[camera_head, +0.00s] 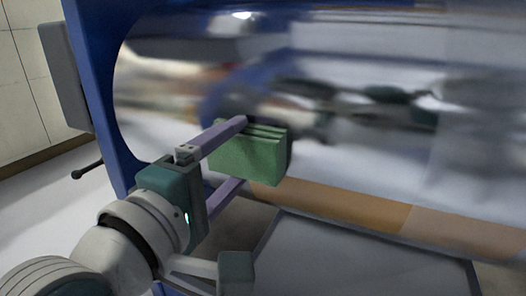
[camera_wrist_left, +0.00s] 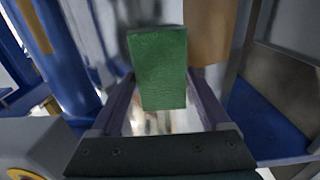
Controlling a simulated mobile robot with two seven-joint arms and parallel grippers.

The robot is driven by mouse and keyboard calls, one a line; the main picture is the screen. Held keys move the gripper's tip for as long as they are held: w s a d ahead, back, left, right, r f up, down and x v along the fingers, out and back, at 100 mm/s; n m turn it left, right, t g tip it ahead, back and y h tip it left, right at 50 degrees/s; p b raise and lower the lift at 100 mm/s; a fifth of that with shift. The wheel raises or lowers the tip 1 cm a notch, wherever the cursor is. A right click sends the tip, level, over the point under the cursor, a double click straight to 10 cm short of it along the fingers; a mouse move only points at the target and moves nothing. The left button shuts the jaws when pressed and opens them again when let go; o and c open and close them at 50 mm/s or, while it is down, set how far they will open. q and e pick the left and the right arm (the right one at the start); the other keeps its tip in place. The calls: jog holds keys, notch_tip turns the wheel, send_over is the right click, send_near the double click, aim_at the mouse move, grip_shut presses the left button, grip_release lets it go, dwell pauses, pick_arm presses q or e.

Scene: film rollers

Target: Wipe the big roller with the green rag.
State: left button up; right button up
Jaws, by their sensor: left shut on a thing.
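The green rag (camera_head: 248,158), a folded block, is held between the two purple fingers of my left gripper (camera_head: 240,152). In the left wrist view the rag (camera_wrist_left: 160,70) sits between the fingertips. The big roller (camera_head: 390,150) is a large, shiny, mirror-like cylinder behind the rag. The rag is in front of the roller's left part, close to its surface; I cannot tell whether it touches. My right gripper is not seen directly; a blurred dark shape in the roller looks like a reflection.
A blue frame (camera_head: 98,90) holds the roller's left end, with a grey box (camera_head: 64,75) and a black-knobbed lever (camera_head: 87,170) beside it. A grey flat panel (camera_head: 355,262) lies below the roller. A tiled wall and pale floor are at the left.

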pick_arm(q)
jog(key=w+a, duration=0.2)
jog(key=a, duration=0.4)
jog(key=shift+w+a+b, duration=0.15)
jog(key=shift+a+b, duration=0.05)
jog(key=shift+b, duration=0.25)
jog(key=p+v, duration=0.2)
jog(key=v, duration=0.4)
jog(key=shift+p, duration=0.4)
